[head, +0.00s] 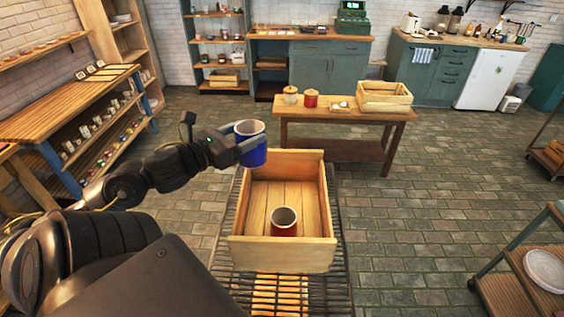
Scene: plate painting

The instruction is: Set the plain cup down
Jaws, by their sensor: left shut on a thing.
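A blue cup (252,155) with a paler band at its rim is held upright in my left gripper (236,145). The gripper is shut on it. The cup is above the back left corner of an open wooden crate (318,252). A dark red cup (284,222) stands upright inside the crate, near its front. I cannot tell from this view which cup is the plain one. My right gripper is not in view.
The crate sits on a slatted metal rack (344,285). Behind it, a wooden table (300,110) holds a red canister (311,98), a pale canister (290,94) and another crate (384,97). A cart (515,275) with a white plate stands at right.

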